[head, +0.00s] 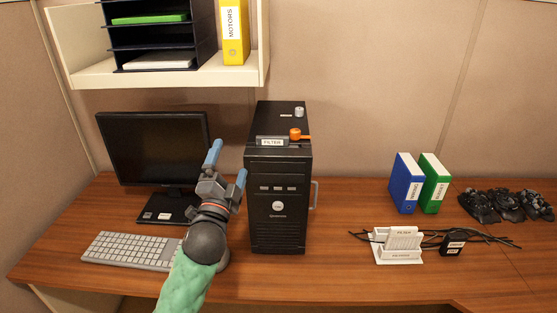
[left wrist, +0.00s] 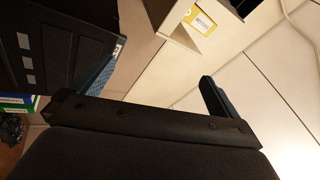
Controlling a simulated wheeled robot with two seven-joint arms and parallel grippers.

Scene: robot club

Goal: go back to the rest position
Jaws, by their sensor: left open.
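My left gripper (head: 226,168) is open and empty in the head view, its two blue fingers apart and pointing up. It is in front of the gap between the monitor and the black computer tower (head: 278,205). In the left wrist view the two fingers of the left gripper (left wrist: 155,90) stand wide apart with nothing between them. The tower (left wrist: 60,45) shows at the left there, tilted in the picture. My right gripper is in neither view.
The desk (head: 340,225) also holds a monitor (head: 150,145), keyboard (head: 130,250), blue binder (head: 406,185), green binder (head: 434,185), white filter holder (head: 398,245) and black controllers (head: 505,205). An orange-handled part (head: 297,134) is on the tower top. A shelf (head: 170,72) hangs above.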

